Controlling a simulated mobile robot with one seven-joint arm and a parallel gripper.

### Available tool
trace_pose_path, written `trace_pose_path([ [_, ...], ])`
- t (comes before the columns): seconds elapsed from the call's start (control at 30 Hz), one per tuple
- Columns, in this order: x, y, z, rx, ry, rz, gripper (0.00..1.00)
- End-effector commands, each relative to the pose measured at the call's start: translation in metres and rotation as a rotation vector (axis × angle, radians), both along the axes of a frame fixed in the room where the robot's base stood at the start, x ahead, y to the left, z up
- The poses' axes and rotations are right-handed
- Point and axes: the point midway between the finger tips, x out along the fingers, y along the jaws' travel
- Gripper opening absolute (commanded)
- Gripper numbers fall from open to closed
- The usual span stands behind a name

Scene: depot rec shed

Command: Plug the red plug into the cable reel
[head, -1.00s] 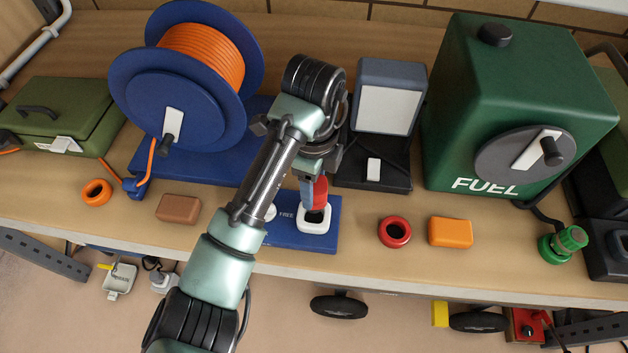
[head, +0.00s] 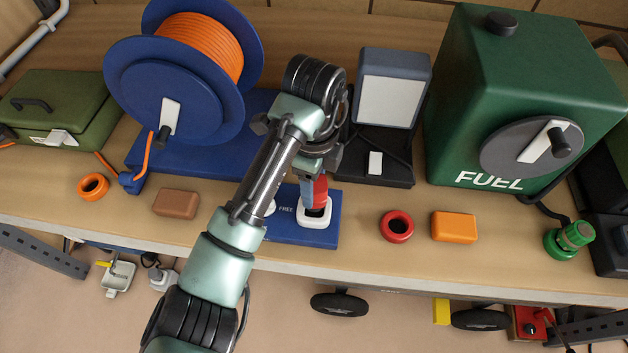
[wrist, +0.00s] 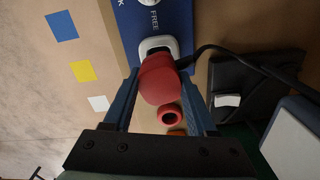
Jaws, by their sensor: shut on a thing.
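The cable reel is a blue drum (head: 178,95) with orange cable on a blue base, at the left in the head view. The base's front part (head: 330,232) carries a white-rimmed socket (head: 313,221) beside the word FREE. The socket also shows in the wrist view (wrist: 158,42). My gripper (head: 314,188) is shut on the red plug (head: 320,189), whose black cord trails off right in the wrist view (wrist: 158,82). The plug is right at the socket, covering part of its dark opening. Whether its tip is inside is hidden.
A red ring (head: 396,226), an orange block (head: 453,227) and a brown block (head: 175,202) lie near the bench's front edge. A dark-based lamp-like unit (head: 390,88) stands right of my gripper. A green fuel box (head: 530,90) with a green plug (head: 572,238) stands farther right.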

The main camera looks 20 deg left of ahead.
Motion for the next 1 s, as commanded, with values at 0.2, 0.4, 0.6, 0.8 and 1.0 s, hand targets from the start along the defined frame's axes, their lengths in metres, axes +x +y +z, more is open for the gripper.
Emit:
trace_pose_path([
  [0.2,0.0,0.0,-0.002,0.0,-0.001,0.0,0.02],
  [0.4,0.0,0.0,-0.006,-0.001,0.0,0.0,0.02],
  [0.6,0.0,0.0,-0.01,-0.001,-0.001,0.0,0.02],
  [0.8,0.0,0.0,-0.014,0.0,-0.001,0.0,0.02],
  [1.0,0.0,0.0,-0.018,0.0,0.0,0.0,0.02],
])
